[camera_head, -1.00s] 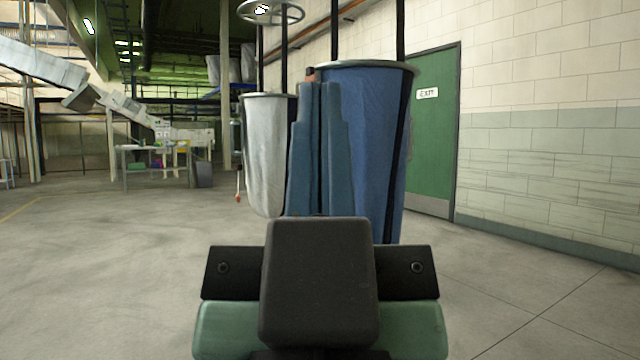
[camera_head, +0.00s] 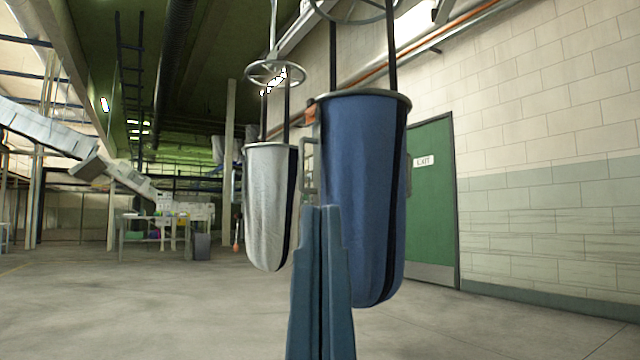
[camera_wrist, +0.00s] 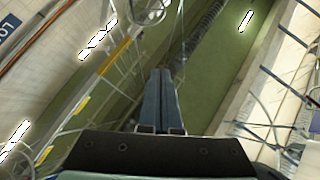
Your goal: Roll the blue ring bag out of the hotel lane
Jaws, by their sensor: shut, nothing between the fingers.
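The blue ring bag (camera_head: 362,200) hangs upright from a metal ring with dark straps, right of centre in the head view. Its rounded bottom hangs clear of the floor. A grey handle shows on each side of it. My gripper (camera_head: 321,208) is shut and empty, its blue-grey fingers pointing up in front of the bag's lower left side. Whether they touch the bag cannot be told. In the wrist view the shut fingers (camera_wrist: 160,75) point up toward the ceiling, and no bag clearly shows there.
A white bag (camera_head: 268,205) hangs close to the left of the blue one. A green exit door (camera_head: 432,205) and a block wall (camera_head: 545,180) stand behind on the right. A work table (camera_head: 155,230) is far left. Open floor (camera_head: 150,310) lies at left.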

